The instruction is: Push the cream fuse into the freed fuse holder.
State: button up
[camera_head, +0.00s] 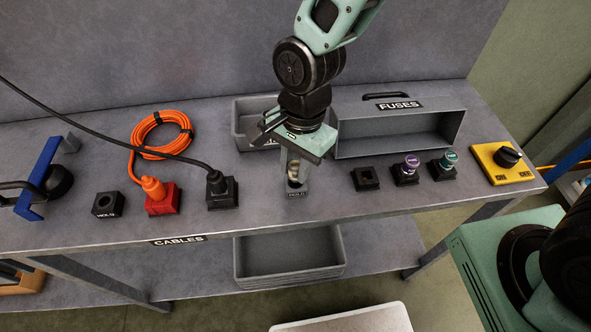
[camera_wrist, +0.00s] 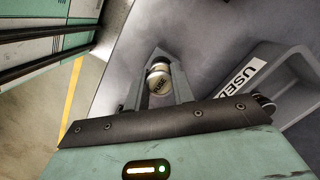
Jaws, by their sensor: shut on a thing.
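The cream fuse (camera_head: 294,172) is between the fingers of my gripper (camera_head: 295,181), which points down at the "HOLD" block (camera_head: 297,194) near the bench's front edge. The wrist view shows the fuse's pale, lettered top (camera_wrist: 160,84) with my gripper (camera_wrist: 158,72) shut on it. The fingers hide much of the block and the fuse's lower end, so I cannot tell whether the fuse sits in it or just above. The empty black fuse holder (camera_head: 365,179) is to the right, with its square opening upward.
Holders with a purple fuse (camera_head: 406,167) and a teal fuse (camera_head: 444,161) stand right of the empty one. Behind are the "FUSES" bin (camera_head: 400,125) and the "USED" bin (camera_wrist: 285,85). A black plug (camera_head: 219,188) with its cable stands left; a yellow switch box (camera_head: 495,163) is far right.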

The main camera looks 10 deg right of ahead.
aim_at(293, 167)
notch_tip(293, 167, up, 7)
jog(key=shift+r+b, duration=0.1)
jog(key=shift+b, duration=0.45)
jog(key=shift+f+b, duration=0.8)
jog(key=shift+f, duration=0.6)
jog(key=shift+r, duration=0.1)
